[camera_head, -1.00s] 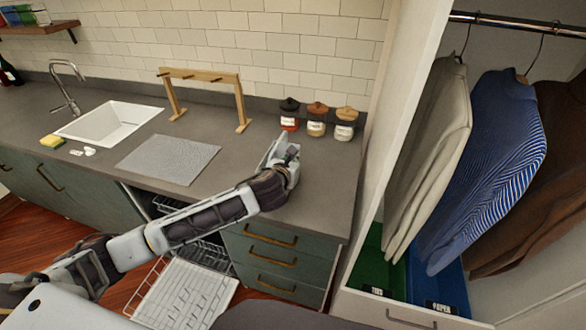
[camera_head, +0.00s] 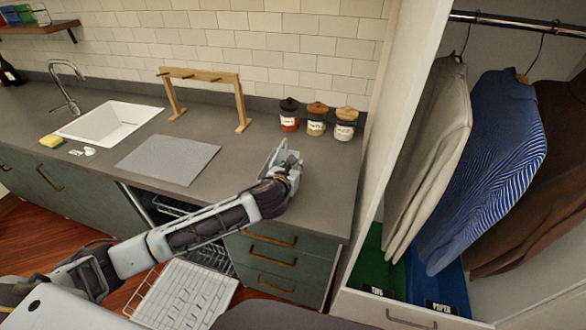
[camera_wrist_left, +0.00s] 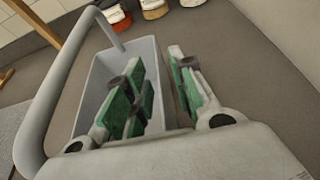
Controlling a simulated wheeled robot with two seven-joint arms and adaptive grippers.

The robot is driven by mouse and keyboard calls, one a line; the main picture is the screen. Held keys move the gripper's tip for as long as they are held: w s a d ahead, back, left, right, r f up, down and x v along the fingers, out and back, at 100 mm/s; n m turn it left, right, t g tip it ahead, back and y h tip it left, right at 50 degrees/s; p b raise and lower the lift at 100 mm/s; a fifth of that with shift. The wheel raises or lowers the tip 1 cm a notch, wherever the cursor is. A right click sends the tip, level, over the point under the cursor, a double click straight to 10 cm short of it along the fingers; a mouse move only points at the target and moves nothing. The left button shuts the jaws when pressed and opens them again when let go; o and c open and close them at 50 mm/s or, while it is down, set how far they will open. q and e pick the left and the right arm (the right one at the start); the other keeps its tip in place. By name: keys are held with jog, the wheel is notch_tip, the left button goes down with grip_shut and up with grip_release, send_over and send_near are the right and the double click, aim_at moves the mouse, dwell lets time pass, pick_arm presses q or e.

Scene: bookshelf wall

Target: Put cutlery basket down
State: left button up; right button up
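The cutlery basket (camera_wrist_left: 91,82) is a light grey, narrow open box with a large curved handle (camera_wrist_left: 40,90) at its left in the left wrist view. In the head view only a small grey part of the basket (camera_head: 270,158) shows beside my gripper, over the counter's right part. My left gripper (camera_wrist_left: 155,60) has green-padded fingers apart, one over the basket's inside and one outside its right wall. A gap shows between the fingers and the wall. Whether the basket's bottom rests on the counter is hidden. My right gripper is out of view.
Three lidded jars (camera_head: 316,120) stand behind the basket near the wall. A wooden rack (camera_head: 205,78), a grey mat (camera_head: 168,160) and a sink (camera_head: 108,124) lie to the left. A tall wardrobe side (camera_head: 390,130) bounds the counter at right. An open dishwasher rack (camera_head: 186,293) is below.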

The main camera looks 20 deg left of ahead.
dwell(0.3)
pick_arm(q)
jog(key=shift+s+r, duration=0.15)
jog(key=shift+s, duration=0.05)
jog(key=shift+s+r, duration=0.25)
jog(key=shift+s, duration=0.3)
jog(key=v, duration=1)
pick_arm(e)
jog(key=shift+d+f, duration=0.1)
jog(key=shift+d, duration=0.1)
pick_arm(q)
jog(key=shift+s, duration=0.2)
